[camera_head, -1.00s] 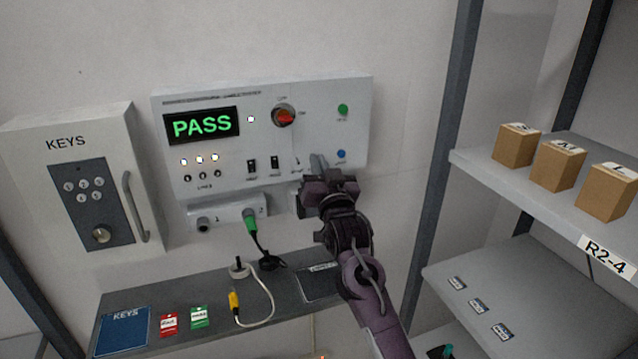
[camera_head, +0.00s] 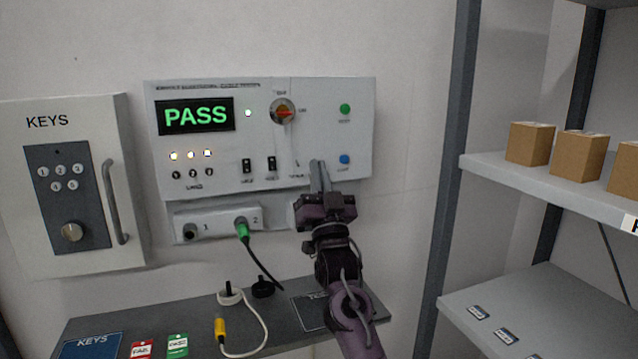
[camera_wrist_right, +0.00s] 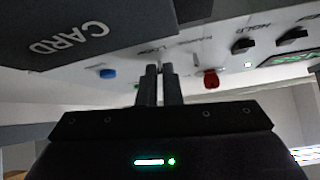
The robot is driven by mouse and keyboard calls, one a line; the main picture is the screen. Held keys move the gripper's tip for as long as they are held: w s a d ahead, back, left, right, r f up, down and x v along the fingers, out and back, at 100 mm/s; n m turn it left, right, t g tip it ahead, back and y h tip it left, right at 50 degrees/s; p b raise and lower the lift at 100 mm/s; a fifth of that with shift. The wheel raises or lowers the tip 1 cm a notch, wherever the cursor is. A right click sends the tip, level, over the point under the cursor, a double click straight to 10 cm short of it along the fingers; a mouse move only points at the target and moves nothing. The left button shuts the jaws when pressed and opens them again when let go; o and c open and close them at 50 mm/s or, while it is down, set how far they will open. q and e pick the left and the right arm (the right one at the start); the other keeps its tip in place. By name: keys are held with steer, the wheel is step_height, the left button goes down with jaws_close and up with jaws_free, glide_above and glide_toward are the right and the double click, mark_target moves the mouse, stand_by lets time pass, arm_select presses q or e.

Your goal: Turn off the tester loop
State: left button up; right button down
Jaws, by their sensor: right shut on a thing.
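The white tester panel (camera_head: 225,180) hangs on the wall. Its screen (camera_head: 195,116) reads PASS in green. It has a red-orange rotary knob (camera_head: 283,111), two black rocker switches (camera_head: 259,164) and green and blue buttons. My right gripper (camera_head: 318,168) is at the panel's lower right, left of the blue button (camera_head: 344,159). In the right wrist view its fingers (camera_wrist_right: 160,72) are closed together at the panel, by a small label that seems to read LOOP. They are shut on a small part there, apparently the loop switch, which they hide. My left gripper is not in view.
A KEYS cabinet (camera_head: 80,190) with a handle is on the left. A green-plugged cable (camera_head: 241,229) sits in socket 2. The shelf below (camera_head: 195,325) holds a yellow-tipped cable and tags. A rack with boxes (camera_head: 530,143) stands right. A CARD part (camera_wrist_right: 70,38) is close to the fingers.

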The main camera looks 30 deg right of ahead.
stand_by(0.3)
steer(key=c, duration=1.6)
jaws_free()
steer(key=b+v, duration=0.2)
steer(key=v, duration=0.6)
